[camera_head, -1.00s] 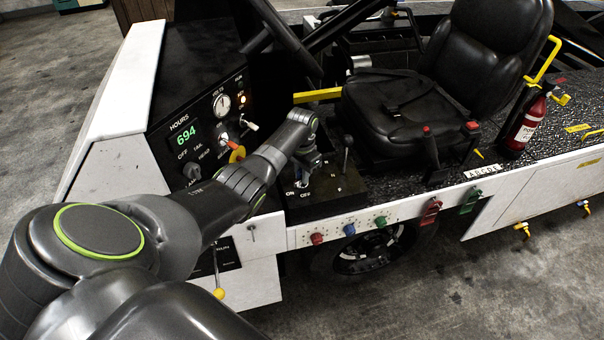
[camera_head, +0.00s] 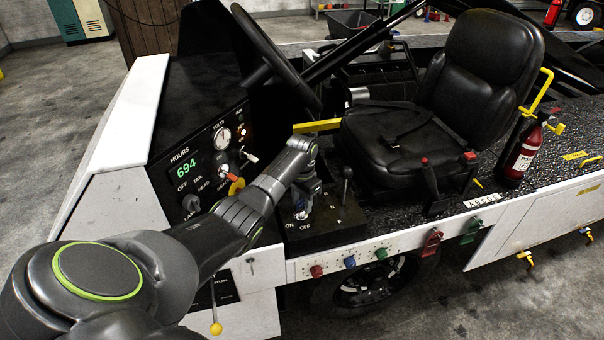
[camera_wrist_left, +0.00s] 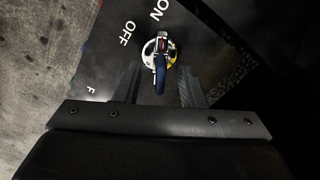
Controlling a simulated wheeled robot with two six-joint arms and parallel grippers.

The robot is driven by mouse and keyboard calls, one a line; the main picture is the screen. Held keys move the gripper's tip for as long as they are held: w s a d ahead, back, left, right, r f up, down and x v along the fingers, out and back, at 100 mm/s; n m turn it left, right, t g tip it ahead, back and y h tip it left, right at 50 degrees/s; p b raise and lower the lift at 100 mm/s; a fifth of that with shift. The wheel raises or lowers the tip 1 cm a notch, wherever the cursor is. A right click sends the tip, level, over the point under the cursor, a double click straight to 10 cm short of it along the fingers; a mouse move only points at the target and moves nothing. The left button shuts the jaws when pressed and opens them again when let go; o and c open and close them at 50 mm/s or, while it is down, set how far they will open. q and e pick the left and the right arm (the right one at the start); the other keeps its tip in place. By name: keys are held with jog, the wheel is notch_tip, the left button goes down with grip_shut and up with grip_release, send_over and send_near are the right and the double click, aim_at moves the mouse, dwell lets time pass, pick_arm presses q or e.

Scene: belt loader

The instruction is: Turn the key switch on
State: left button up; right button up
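The key switch (camera_head: 301,214) sits on top of a black box (camera_head: 325,232) beside the seat, marked ON and OFF. In the left wrist view, the key switch (camera_wrist_left: 159,50) has a round metal face, and a blue key (camera_wrist_left: 160,76) stands in it. My left gripper (camera_head: 302,200) reaches down just above the switch and partly hides it. In the left wrist view, my left gripper (camera_wrist_left: 158,88) is open, with one finger on each side of the blue key and gaps between. My right gripper is not in view.
A black lever (camera_head: 346,178) stands on the same box, to the right of the gripper. The dashboard (camera_head: 195,150) with gauge and knobs is at left, the black seat (camera_head: 400,140) behind. A yellow bar (camera_head: 317,126) lies just beyond my wrist.

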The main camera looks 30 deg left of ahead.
pick_arm(q)
notch_tip(320, 180, up, 16)
jog(key=shift+f+b, duration=0.15)
jog(key=shift+b, duration=0.25)
jog(key=shift+f, duration=0.1)
